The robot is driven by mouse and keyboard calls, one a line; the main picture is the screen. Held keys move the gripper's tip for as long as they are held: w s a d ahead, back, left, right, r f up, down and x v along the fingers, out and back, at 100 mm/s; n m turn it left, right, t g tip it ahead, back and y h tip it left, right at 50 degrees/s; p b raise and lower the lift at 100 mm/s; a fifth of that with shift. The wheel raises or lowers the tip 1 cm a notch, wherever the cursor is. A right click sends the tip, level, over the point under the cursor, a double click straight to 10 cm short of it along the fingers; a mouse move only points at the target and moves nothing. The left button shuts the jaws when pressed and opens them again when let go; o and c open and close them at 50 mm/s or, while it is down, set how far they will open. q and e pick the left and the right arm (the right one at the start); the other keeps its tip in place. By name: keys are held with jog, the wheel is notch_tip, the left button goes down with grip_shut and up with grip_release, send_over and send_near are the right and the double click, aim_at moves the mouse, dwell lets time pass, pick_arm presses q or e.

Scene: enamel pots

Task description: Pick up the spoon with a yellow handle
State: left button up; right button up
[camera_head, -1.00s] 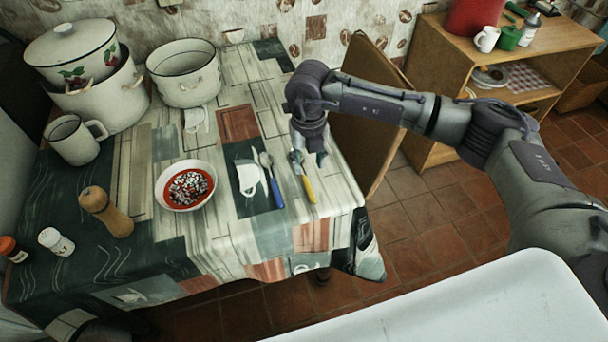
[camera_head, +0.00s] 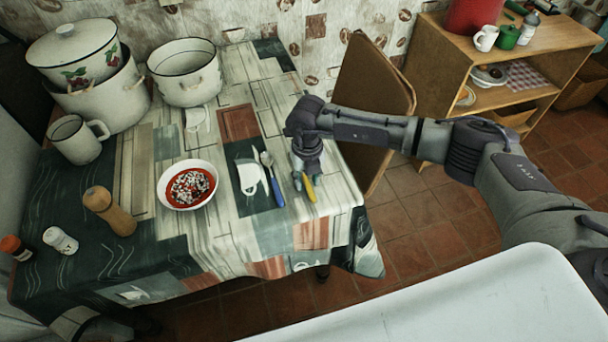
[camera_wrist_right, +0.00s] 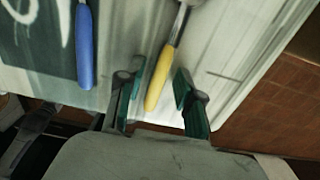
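The yellow-handled spoon (camera_head: 310,189) lies on the table near its right edge; its upper part is hidden behind my right gripper in the head view. My left gripper is not in view.
A blue-handled spoon (camera_head: 271,180) lies just left of it, also in the wrist view (camera_wrist_right: 85,50). A chair back (camera_head: 375,100) rises behind my right arm.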

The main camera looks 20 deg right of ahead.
grip_shut()
jog(key=shift+r, duration=0.15)
